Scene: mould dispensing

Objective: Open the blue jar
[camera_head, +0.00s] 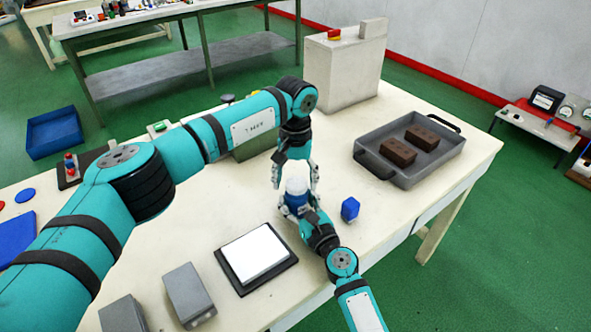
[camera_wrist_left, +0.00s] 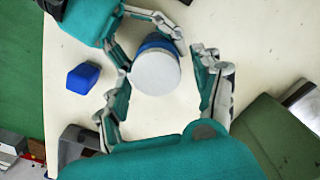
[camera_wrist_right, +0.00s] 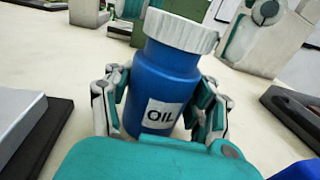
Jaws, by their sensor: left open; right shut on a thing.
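The blue jar (camera_wrist_right: 160,90) has a white ribbed lid (camera_wrist_right: 181,31) and a label reading OIL. It stands upright. My right gripper (camera_wrist_right: 160,105) is shut around the jar's blue body; it also shows in the head view (camera_head: 298,208). My left gripper (camera_head: 296,178) points down over the lid with its fingers spread open. In the left wrist view the round lid (camera_wrist_left: 156,72) lies between the open left fingers (camera_wrist_left: 160,85), with gaps at both sides. The jar's underside is hidden by the right gripper.
A blue block-like object (camera_head: 350,209) stands just right of the jar. A grey tray (camera_head: 432,178) with two brown bricks is at the right. A scale with a white plate (camera_head: 254,252) is at the front left. A grey-white machine (camera_head: 345,68) stands behind.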

